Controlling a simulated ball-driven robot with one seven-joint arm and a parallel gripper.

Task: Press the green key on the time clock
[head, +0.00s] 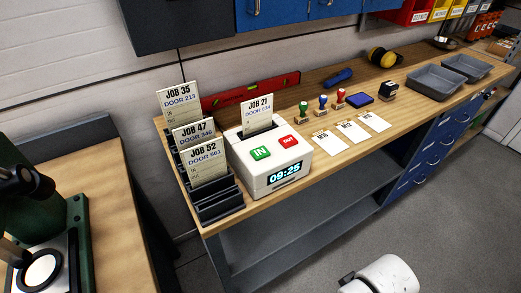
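The white time clock (300,161) stands on the wooden bench, at its left end in the picture. The green key (260,153), marked IN, is on its sloped top, left of the red key (289,142), marked OUT. Nothing covers the green key. The display (285,174) on its front reads 09:25. A card (257,113) marked JOB 21 stands upright in the slot behind the keys. My gripper is not in view; only a white rounded part of my arm shows at the bottom edge.
A dark card rack (222,208) with several job cards stands close left of the clock. A red level (250,92) lies behind. Stamps, an ink pad (361,98) and white cards (353,132) lie to the right. Grey floor (440,220) is open in front.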

